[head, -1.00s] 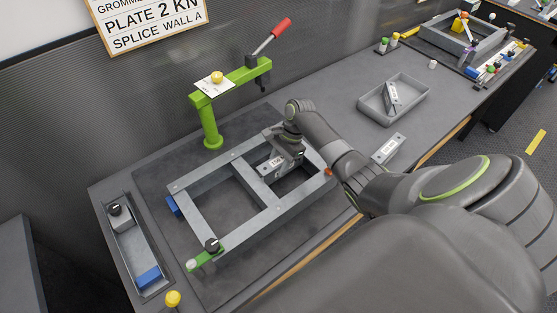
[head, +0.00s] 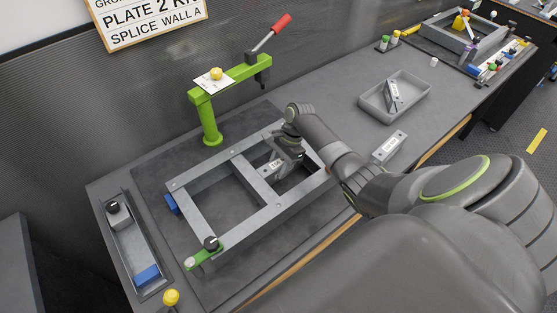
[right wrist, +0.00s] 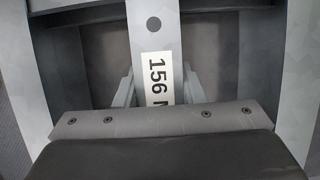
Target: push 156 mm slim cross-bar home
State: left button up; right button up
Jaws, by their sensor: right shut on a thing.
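The slim cross-bar (head: 273,169) carries a white label and sits within the right bay of the grey frame (head: 290,205), close to the frame's fixed middle bar (head: 251,177). My right gripper (head: 284,157) is over that bay, shut on the cross-bar. In the right wrist view the cross-bar (right wrist: 153,25) runs up the middle with its "156" label, and the gripper's fingers (right wrist: 158,88) flank it. The gripper hides part of the bar in the head view, so I cannot tell whether its ends are fully seated. My left gripper is not in view.
A green clamp (head: 208,115) with a red lever stands behind the frame. A narrow tray (head: 137,238) lies at left. A grey bin (head: 412,108) with a labelled part and another labelled bar (head: 389,147) lie at right. A small green clamp (head: 205,257) sits at the frame's front corner.

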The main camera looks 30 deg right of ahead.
jog(key=shift+f, duration=0.1)
jog(key=o, duration=1.1)
jog(key=b+v, duration=0.2)
jog(key=v, duration=1.5)
jog(key=shift+d+b, duration=0.1)
jog(key=shift+b, duration=0.2)
